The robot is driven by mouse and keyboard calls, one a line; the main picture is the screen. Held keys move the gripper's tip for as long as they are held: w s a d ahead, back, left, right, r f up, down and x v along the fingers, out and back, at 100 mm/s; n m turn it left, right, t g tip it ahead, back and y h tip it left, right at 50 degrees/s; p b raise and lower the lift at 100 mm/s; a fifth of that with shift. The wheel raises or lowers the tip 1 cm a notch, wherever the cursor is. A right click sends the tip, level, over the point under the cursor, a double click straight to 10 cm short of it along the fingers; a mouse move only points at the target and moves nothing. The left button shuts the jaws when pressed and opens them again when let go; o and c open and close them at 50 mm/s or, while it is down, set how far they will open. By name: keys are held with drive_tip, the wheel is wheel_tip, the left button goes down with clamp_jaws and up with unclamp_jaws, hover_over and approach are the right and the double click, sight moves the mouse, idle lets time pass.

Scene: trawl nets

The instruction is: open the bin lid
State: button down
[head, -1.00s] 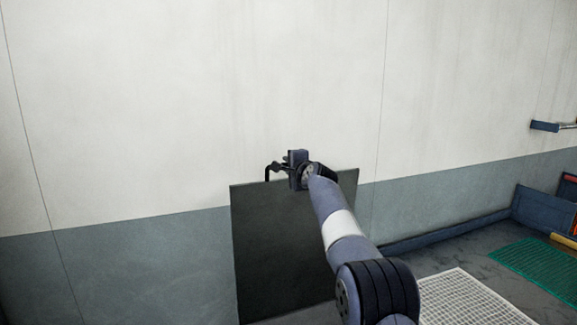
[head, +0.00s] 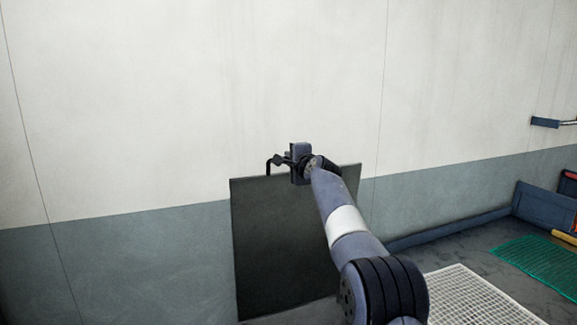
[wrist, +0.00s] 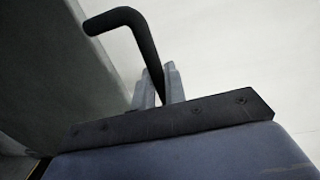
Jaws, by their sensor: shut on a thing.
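The bin lid (head: 280,245) is a dark grey-green panel standing raised and nearly upright in front of the wall in the head view. A black bent handle (head: 269,166) sticks up at its top edge. My gripper (head: 280,160) is at that top edge, shut on the handle. In the wrist view the handle (wrist: 130,22) rises between the two grey fingers of my gripper (wrist: 160,88), and the lid (wrist: 50,65) fills the left side. The bin's body is not clearly visible.
A white grating (head: 470,295) and a green net mat (head: 540,262) lie on the floor at right. A blue box (head: 543,210) stands at the far right, below a wall bracket (head: 546,123). The wall behind the lid is bare.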

drive_tip(key=s+d+f+t+b, duration=0.1)
drive_tip(key=s+d+b, duration=0.3)
drive_tip(key=s+b, duration=0.5)
drive_tip(key=f+b, duration=0.1)
drive_tip(key=b, duration=0.5)
drive_tip(key=shift+t+y+b, duration=0.3)
drive_tip(key=shift+f, duration=0.1)
drive_tip(key=c, duration=1.5)
unclamp_jaws()
drive_tip(key=shift+c, duration=0.2)
drive_tip(key=b+v, duration=0.4)
drive_tip(key=v, duration=0.6)
drive_tip(key=shift+s+b, duration=0.35)
drive_tip(key=shift+s, duration=0.1)
drive_tip(key=shift+w, duration=0.1)
drive_tip(key=p+x, duration=0.5)
drive_tip(key=x, duration=0.6)
